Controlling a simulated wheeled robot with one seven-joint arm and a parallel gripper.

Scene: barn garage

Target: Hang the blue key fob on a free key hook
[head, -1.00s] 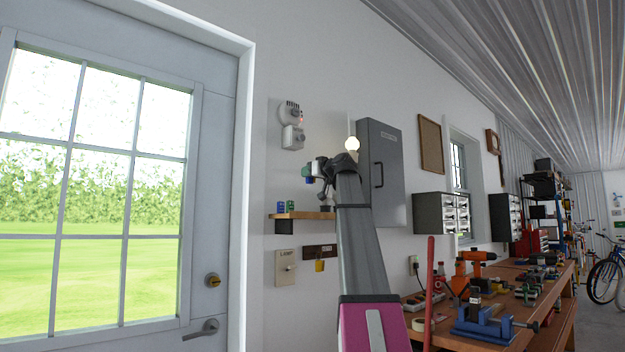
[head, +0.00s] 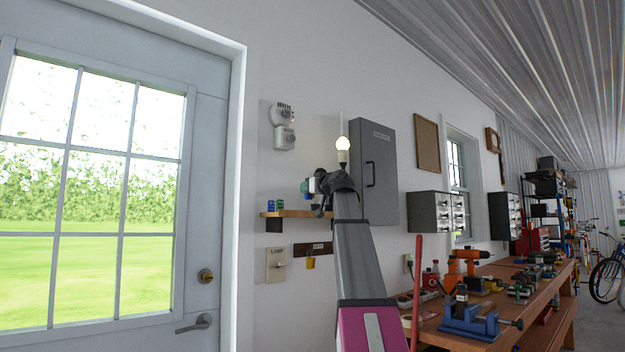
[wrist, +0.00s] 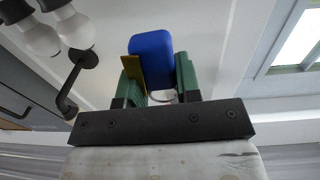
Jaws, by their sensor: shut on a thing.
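The blue key fob (wrist: 152,58) is between the green fingers of my gripper (wrist: 158,78) in the wrist view. The gripper is shut on it, and a pale ring shows at its lower end. In the head view my gripper (head: 309,187) is close to the wall, just above the small shelf; the fob is not clear there. The dark key rack (head: 322,248) with a KEYS label is on the wall below the shelf. A yellow tag or padlock (head: 310,262) hangs at its left part. The other hooks are too small to make out.
The wooden shelf (head: 298,213) sticks out between gripper and rack, with small blue and green cans on it. A LAMP switch plate (head: 276,265) is left of the rack. A lit bulb (head: 342,144) and grey cabinet (head: 375,172) are to the right. A cluttered workbench stands right.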

